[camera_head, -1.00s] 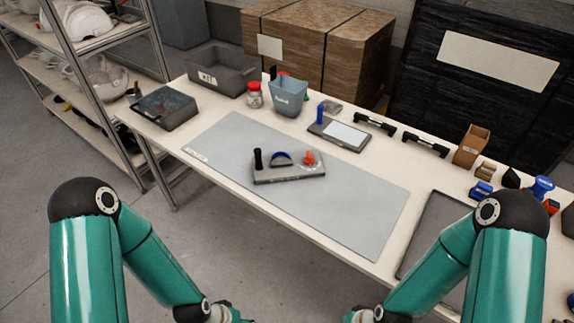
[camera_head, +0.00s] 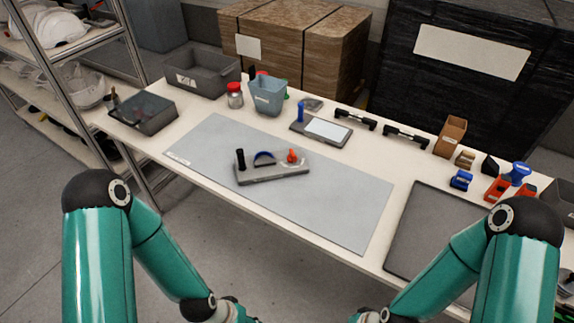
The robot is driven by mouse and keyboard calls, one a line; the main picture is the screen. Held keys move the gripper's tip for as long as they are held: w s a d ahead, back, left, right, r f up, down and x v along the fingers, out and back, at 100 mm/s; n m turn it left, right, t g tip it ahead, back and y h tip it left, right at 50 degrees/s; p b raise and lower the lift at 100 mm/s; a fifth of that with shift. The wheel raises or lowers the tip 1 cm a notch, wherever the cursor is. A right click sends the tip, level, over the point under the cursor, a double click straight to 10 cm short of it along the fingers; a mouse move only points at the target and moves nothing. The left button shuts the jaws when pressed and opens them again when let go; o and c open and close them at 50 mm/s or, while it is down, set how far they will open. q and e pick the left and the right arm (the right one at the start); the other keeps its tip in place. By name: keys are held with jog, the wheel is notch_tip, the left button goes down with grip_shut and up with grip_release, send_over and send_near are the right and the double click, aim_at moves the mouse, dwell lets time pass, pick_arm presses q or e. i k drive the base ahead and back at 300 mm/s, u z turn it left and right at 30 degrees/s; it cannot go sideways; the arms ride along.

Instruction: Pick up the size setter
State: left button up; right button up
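On the grey-blue mat (camera_head: 330,205) lies a grey tray-like holder (camera_head: 275,175). It carries an upright black handle (camera_head: 240,159), a blue arched piece (camera_head: 264,157) and an orange-red knobbed piece (camera_head: 292,156). I cannot tell for sure which object is the size setter. My two green arms come in at the lower left and lower right, well short of the holder. The fingers of both grippers are cut off below the picture, and nothing held is visible.
Blue and red tools crowd the right end. A dark mat (camera_head: 435,235) lies at right.

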aim_at(263, 166)
jog(key=u, duration=0.25)
jog(key=i, duration=0.2)
jog(key=z, duration=2.6)
jog(key=k, duration=1.7)
jog(key=u, duration=1.05)
jog(key=i, duration=1.25)
jog(key=u, duration=0.05)
